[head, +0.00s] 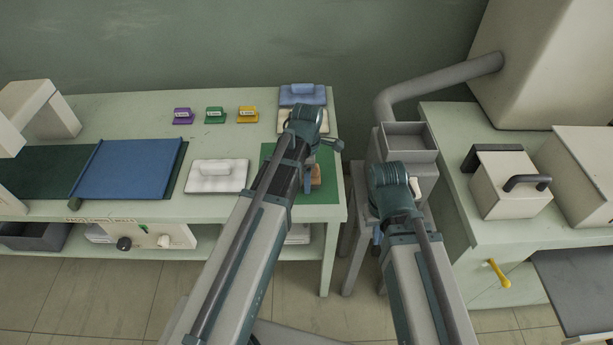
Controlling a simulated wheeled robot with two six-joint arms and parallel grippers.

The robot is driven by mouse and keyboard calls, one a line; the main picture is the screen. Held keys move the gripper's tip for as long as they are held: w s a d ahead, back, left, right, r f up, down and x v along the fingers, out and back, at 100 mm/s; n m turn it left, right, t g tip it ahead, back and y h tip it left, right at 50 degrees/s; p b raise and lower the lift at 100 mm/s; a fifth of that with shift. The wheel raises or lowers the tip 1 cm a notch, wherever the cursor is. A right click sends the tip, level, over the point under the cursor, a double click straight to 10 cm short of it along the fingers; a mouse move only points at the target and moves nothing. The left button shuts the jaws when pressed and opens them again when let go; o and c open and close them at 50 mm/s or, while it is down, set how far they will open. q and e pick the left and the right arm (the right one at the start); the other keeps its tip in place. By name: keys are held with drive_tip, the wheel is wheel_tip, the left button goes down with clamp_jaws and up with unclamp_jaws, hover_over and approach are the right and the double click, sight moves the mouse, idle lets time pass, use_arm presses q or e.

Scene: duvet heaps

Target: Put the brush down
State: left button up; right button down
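A small brown block, which looks like the brush (316,176), shows over the green mat (328,188) at the table's right end. My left arm crosses in front of it. A blue part of my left gripper (308,182) shows right beside the brown block; the rest is hidden behind my arm. I cannot tell whether the fingers hold the block or whether it touches the mat. My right gripper (378,238) is low beside the grey stand, mostly hidden by my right wrist. Its opening cannot be seen.
A white block with a handle (217,176) and a blue cloth (126,168) lie on the pale green table (150,98). Purple, green and yellow tags stand behind. A grey open box (408,141) sits right of the table, beside a bench with a cream handled box (508,185).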

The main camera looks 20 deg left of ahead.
use_arm(q)
drive_tip(key=shift+o, duration=1.2)
drive_tip(key=shift+r, duration=0.15)
wheel_tip(320, 180, up, 12)
drive_tip(key=p, duration=1.2)
drive_tip(key=shift+s, duration=0.1)
drive_tip(key=s+d+m, duration=0.5)
drive_tip(key=s+m, duration=0.2)
drive_tip(key=m, duration=0.5)
drive_tip(key=s+d+m+y, duration=0.1)
drive_tip(key=s+d+m, duration=0.4)
drive_tip(key=m, duration=0.8)
drive_tip(key=shift+s+d, duration=0.2)
drive_tip(key=shift+s, duration=0.85)
